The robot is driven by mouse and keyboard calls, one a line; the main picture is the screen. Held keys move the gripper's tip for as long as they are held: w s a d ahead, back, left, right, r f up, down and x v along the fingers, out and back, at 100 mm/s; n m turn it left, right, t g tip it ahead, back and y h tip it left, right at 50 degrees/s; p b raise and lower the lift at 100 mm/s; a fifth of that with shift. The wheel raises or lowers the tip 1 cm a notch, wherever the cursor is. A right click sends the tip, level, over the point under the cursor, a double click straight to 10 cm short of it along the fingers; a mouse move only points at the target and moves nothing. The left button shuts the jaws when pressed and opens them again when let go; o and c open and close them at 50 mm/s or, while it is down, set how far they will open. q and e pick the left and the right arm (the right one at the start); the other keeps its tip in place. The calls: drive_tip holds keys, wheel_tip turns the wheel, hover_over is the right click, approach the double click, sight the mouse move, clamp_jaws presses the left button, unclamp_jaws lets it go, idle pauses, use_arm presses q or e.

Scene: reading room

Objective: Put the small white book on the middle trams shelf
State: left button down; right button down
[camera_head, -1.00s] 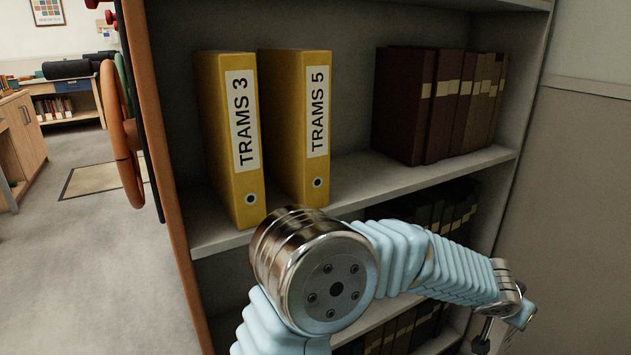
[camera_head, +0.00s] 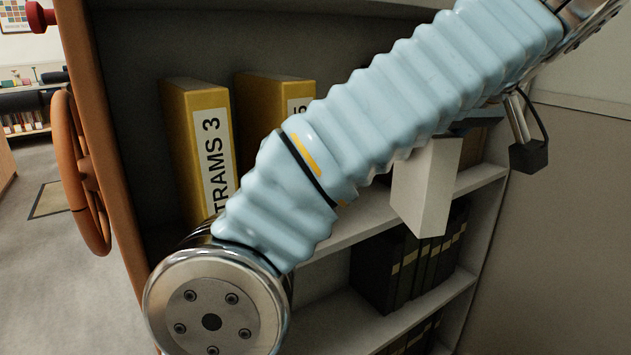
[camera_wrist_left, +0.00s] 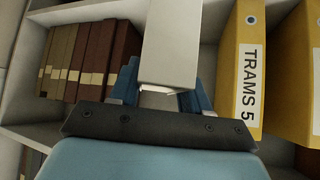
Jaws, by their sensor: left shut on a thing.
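My left gripper (camera_head: 470,127) is shut on the small white book (camera_head: 427,190), which hangs below the fingers in front of the shelf unit in the head view. In the left wrist view the blue fingers of the left gripper (camera_wrist_left: 160,95) grip the near end of the white book (camera_wrist_left: 170,45). The trams shelf (camera_head: 350,226) holds two yellow binders, TRAMS 3 (camera_head: 205,150) and TRAMS 5 (camera_wrist_left: 240,80). My left arm hides much of this shelf in the head view. My right gripper is not in view.
Brown books (camera_wrist_left: 95,60) stand on the other side of the shelf from the binders, with a gap between, partly covered by the white book. Dark volumes (camera_head: 385,265) fill part of the shelf below. An orange wheel (camera_head: 80,170) is beside the unit's left side panel.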

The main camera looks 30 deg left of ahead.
use_arm(q)
drive_tip(key=w+a+p, duration=0.1)
drive_tip(key=w+a, duration=0.2)
drive_tip(key=a, duration=0.5)
drive_tip(key=w+a, duration=0.4)
drive_tip(key=a, duration=0.4)
wheel_tip(320, 180, down, 7)
drive_tip(key=b, duration=0.2)
drive_tip(key=shift+a, duration=0.15)
drive_tip(key=c, duration=0.5)
unclamp_jaws()
drive_tip(key=shift+s+f, duration=0.1)
